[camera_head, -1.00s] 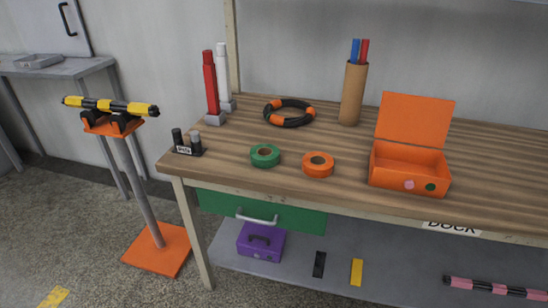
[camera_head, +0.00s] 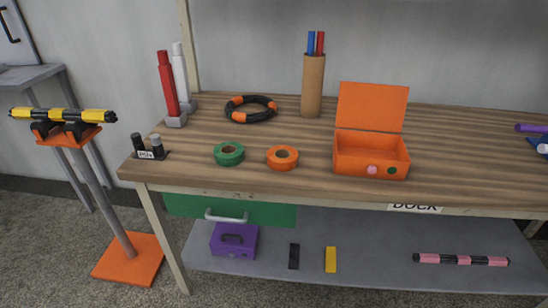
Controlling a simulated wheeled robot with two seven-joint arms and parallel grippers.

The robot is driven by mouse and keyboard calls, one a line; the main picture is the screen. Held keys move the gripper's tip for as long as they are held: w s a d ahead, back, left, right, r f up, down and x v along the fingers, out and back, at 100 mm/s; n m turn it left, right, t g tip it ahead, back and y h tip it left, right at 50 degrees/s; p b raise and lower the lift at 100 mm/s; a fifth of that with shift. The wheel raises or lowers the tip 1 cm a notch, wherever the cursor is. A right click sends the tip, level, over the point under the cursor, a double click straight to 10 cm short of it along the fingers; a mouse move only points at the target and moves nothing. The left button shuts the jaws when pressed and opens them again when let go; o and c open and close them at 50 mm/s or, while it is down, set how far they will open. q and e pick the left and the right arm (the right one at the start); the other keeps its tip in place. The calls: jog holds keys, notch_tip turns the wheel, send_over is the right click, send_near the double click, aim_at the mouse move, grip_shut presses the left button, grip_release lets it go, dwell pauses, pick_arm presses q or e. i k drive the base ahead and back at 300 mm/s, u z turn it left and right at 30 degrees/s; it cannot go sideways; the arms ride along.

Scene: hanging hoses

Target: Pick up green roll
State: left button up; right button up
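The green roll (camera_head: 229,154) lies flat on the wooden workbench (camera_head: 300,183), near its front edge on the left side. It is a ring of tape with a dark hole in the middle. An orange roll (camera_head: 282,158) lies just to its right, with a small gap between them. Neither of my grippers shows in the head view.
An open orange box (camera_head: 370,155) stands right of the rolls. A black-and-orange ring (camera_head: 251,109) and a cardboard tube with pens (camera_head: 312,85) are behind. A small dark holder (camera_head: 149,147) sits left. An orange stand (camera_head: 128,259) holds a yellow-black bar (camera_head: 62,115).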

aim_at(235, 150)
jog(key=u, duration=1.85)
jog(key=i, duration=1.1)
jog(key=z, duration=2.2)
